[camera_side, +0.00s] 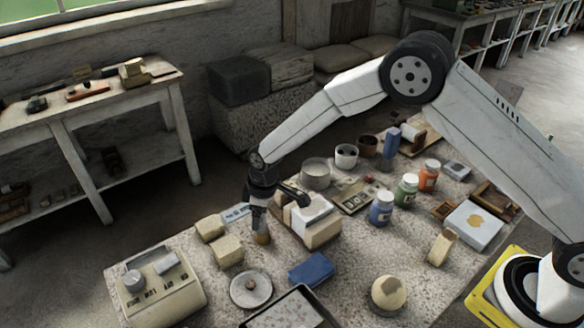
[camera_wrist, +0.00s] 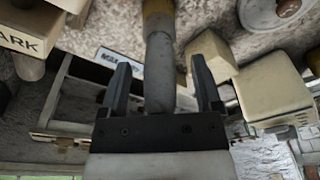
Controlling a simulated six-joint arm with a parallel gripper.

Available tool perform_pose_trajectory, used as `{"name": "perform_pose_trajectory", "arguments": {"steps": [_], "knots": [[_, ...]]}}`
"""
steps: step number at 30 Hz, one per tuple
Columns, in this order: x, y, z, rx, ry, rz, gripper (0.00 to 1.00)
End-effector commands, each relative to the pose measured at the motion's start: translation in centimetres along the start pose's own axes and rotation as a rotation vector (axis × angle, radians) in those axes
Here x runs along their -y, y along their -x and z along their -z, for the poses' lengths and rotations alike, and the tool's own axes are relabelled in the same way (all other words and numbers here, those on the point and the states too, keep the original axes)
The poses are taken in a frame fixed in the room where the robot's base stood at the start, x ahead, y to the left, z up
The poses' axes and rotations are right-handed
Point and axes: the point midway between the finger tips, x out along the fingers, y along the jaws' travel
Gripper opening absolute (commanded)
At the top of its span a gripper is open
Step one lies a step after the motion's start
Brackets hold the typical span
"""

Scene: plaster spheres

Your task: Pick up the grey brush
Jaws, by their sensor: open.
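A slim upright object with a grey shaft and a yellowish-brown end, which looks like the grey brush (camera_wrist: 159,45), stands between the fingers of my gripper (camera_wrist: 160,64) in the wrist view. A gap shows on each side of it, and the fingers are open. In the side view my gripper (camera_side: 260,205) points down over the table, and the lower yellowish part of the brush (camera_side: 262,237) shows just below it. The upper part of the brush is hidden by the gripper there.
Cream blocks (camera_side: 228,251) stand close on the left, and a box with a white top (camera_side: 322,234) close on the right. A round grey disc (camera_side: 251,290) and a blue block (camera_side: 311,270) lie in front. Paint jars (camera_side: 382,208) stand further right.

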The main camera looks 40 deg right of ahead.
Motion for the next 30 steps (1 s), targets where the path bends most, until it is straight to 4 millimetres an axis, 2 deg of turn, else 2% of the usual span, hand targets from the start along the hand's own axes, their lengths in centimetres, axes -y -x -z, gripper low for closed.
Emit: {"name": "perform_pose_trajectory", "arguments": {"steps": [16, 17, 24, 30], "knots": [[0.01, -0.20, 0.02, -0.001, 0.000, 0.000, 0.82], [0.01, -0.20, 0.02, -0.001, 0.000, 0.000, 0.76], [0.00, -0.20, 0.02, -0.001, 0.000, 0.000, 0.00], [-0.01, -0.17, 0.04, -0.001, 0.000, -0.001, 0.00]]}}
